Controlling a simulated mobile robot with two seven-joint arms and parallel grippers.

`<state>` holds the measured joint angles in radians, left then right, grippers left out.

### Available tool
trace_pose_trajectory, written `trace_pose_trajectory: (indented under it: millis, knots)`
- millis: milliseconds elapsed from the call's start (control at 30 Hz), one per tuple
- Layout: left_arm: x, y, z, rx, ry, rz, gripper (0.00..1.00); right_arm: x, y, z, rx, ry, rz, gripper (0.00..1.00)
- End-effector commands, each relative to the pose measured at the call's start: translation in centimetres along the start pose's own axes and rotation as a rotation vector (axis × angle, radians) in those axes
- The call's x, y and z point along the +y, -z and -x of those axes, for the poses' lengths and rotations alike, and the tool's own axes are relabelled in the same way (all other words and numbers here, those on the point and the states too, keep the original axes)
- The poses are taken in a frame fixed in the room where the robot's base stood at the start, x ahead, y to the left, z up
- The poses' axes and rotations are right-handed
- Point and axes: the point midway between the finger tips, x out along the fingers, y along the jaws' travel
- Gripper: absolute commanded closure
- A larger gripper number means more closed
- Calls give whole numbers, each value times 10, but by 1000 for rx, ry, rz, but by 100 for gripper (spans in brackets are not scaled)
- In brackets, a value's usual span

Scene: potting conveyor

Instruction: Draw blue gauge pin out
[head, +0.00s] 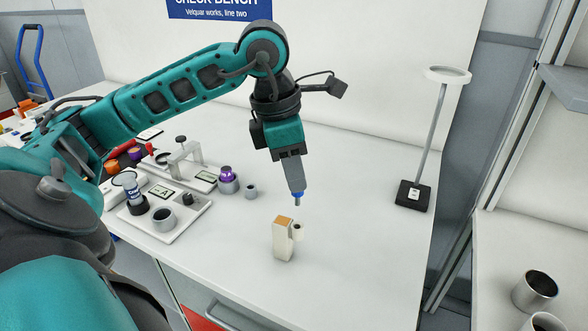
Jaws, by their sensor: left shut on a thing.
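My left gripper (296,186) points down over the white bench and is shut on the blue gauge pin (298,195). Only a blue band and a short grey tip of the pin show below the fingers. The pin hangs in the air, apart from the cream block (283,244) standing below it. The block has a tan top and a small round, pale piece with a dark centre at its right side. My right gripper is not in view.
A white tray (190,222) with a grey cup and a dark-based cylinder stands at left. Behind it are a metal-framed fixture, a purple-topped piece (227,175) and a small grey cup (251,191). A ring-topped stand (413,195) is at right. The bench's front right is clear.

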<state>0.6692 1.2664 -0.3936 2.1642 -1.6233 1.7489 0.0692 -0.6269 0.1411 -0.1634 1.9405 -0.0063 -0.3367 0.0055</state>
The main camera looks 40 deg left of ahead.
Motion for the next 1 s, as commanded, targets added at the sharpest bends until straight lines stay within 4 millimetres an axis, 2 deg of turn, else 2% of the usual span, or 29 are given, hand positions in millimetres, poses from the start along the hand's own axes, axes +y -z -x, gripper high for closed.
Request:
trace_pose_trajectory:
  millis: [200,700,1000]
  knots:
    - [0,-4,20,-1,1,0,100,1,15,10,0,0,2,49]
    - [0,-12,54,-3,-1,1,100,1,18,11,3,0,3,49]
    - [0,-13,62,0,1,0,100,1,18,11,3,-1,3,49]
